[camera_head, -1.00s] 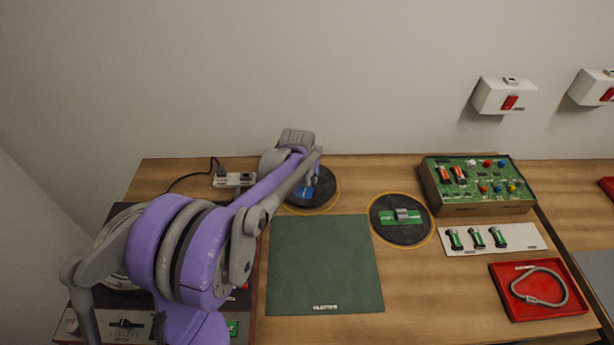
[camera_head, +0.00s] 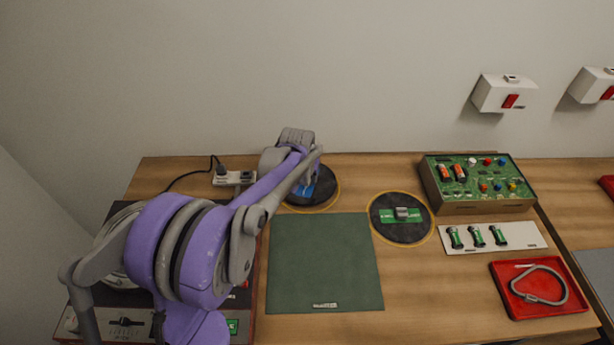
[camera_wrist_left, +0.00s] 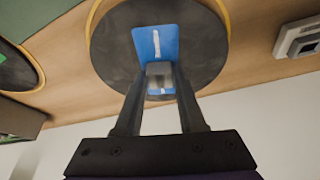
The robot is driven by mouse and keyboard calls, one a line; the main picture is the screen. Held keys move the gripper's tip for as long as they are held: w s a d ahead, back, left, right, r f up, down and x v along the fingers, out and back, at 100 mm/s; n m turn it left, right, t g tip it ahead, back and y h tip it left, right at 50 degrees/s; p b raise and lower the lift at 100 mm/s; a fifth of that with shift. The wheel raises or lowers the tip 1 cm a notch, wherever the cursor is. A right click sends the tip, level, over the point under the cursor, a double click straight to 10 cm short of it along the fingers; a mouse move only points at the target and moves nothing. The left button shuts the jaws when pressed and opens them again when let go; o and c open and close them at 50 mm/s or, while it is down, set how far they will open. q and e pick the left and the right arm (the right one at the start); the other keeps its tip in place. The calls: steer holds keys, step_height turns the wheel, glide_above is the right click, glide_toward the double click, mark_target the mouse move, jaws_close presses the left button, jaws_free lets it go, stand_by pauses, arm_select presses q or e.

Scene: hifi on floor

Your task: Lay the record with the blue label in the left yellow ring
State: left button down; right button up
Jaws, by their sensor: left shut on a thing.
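The record with the blue label (camera_head: 325,189) is a dark disc over the left yellow ring (camera_head: 337,203), at the back of the table, partly hidden behind my left arm. In the left wrist view the record (camera_wrist_left: 205,60) lies within the ring (camera_wrist_left: 227,20), whose edge shows around it. My left gripper (camera_wrist_left: 158,75) is shut on the grey grip at the middle of the blue label (camera_wrist_left: 155,42). In the head view its fingertips are hidden by the wrist. I cannot tell whether the record touches the table. My right gripper is not in view.
A record with a green label (camera_head: 403,231) lies in the right yellow ring (camera_head: 433,228). A green mat (camera_head: 325,265) is in front. A circuit box (camera_head: 478,184), fuse strip (camera_head: 530,236) and red tray (camera_head: 510,308) stand right. A power strip (camera_head: 233,179) is behind left.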

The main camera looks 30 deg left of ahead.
arm_select(q)
steer(key=shift+f+b, duration=0.7)
steer(key=shift+f, duration=0.3)
stand_by(1.7)
steer(key=shift+c, duration=2.1)
jaws_free()
steer(key=shift+r, duration=0.1)
steer(key=w+p+v, duration=0.1)
steer(key=p+v, duration=0.4)
steer(key=v, duration=1.1)
steer(key=shift+w+a+r, duration=0.25)
steer(key=shift+w+r, duration=0.1)
steer(key=shift+r, duration=0.15)
